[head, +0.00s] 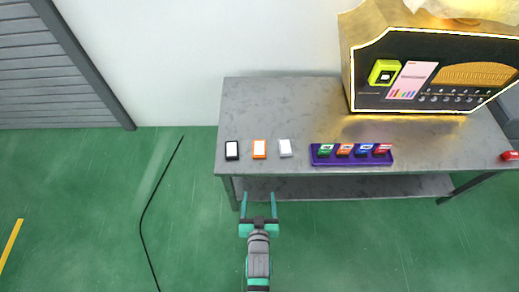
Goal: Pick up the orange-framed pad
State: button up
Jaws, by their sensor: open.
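The orange-framed pad (259,149) lies on the grey table near its front left edge. It has a white face and sits between a black-framed pad (232,150) on its left and a pale grey-framed pad (285,148) on its right. My gripper (258,205) is in front of the table, below the orange-framed pad in the picture. Its two teal fingers are spread apart with nothing between them. It is apart from all the pads, and none of the three is covered.
The grey table (290,105) has a lower shelf. A purple tray (351,162) with several coloured items stands right of the pads. A gold and black vending machine (437,75) stands at the back right. A red object (509,155) lies far right. A black cable (148,205) crosses the green floor.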

send_near(259, 149)
jog(key=x, duration=0.3)
jog(key=shift+w+d+r, duration=0.15)
jog(key=shift+d+r, duration=0.1)
jog(key=shift+f+x, duration=0.1)
jog(key=shift+x, duration=1.3)
jog(key=shift+f+x, duration=0.15)
jog(key=shift+x, duration=1.3)
jog(key=shift+a, duration=0.2)
jog(key=c, duration=1.1)
